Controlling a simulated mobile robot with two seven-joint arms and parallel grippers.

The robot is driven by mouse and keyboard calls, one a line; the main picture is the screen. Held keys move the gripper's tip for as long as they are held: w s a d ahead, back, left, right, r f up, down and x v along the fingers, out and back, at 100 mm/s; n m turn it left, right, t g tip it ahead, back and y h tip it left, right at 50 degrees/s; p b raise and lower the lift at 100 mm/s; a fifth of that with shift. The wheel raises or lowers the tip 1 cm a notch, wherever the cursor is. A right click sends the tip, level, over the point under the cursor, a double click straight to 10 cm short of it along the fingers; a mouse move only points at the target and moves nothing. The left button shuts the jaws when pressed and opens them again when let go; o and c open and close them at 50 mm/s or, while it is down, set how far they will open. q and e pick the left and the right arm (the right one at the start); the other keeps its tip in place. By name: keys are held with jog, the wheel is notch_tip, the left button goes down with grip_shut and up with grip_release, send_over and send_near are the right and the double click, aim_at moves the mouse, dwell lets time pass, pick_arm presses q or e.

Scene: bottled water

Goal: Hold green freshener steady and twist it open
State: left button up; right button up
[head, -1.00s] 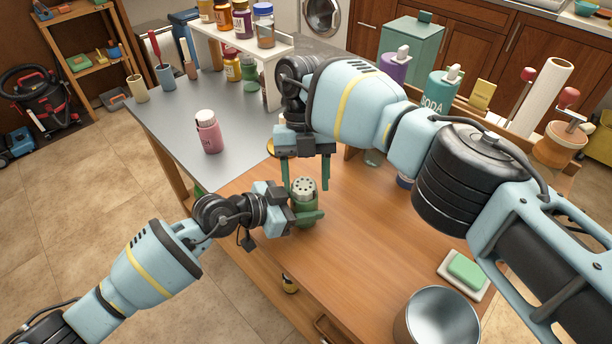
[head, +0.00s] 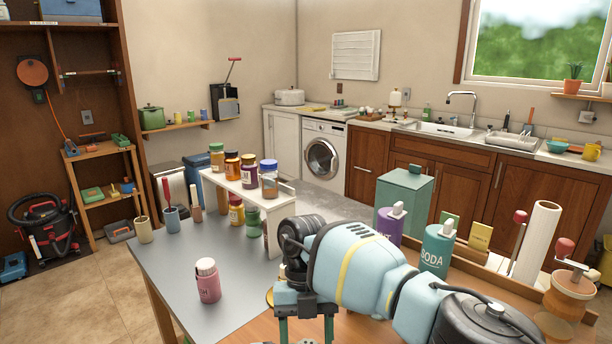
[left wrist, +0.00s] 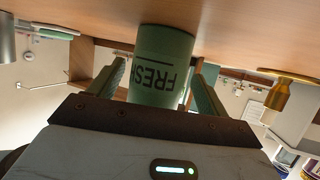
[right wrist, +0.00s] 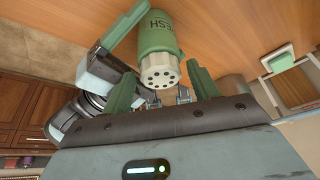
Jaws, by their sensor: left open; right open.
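The green freshener (left wrist: 160,65), a canister with a "FRESH" label, stands on the wooden table between the open fingers of my left gripper (left wrist: 158,88) in the left wrist view. In the right wrist view the freshener (right wrist: 158,45) shows its pale top with several holes, and a left gripper finger (right wrist: 124,22) is beside its body. My right gripper (right wrist: 160,76) is open, its fingers pointing toward the top, with nothing held.
A pink bottle (head: 207,281) stands on the grey tabletop (head: 175,262). A white shelf (head: 235,187) with jars is behind it. A teal soda bottle (head: 436,252) and a purple bottle (head: 389,224) stand right of centre. A green sponge (right wrist: 281,62) lies on the table.

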pick_arm(q)
jog(key=v, duration=1.1)
jog(key=shift+s+a, duration=0.25)
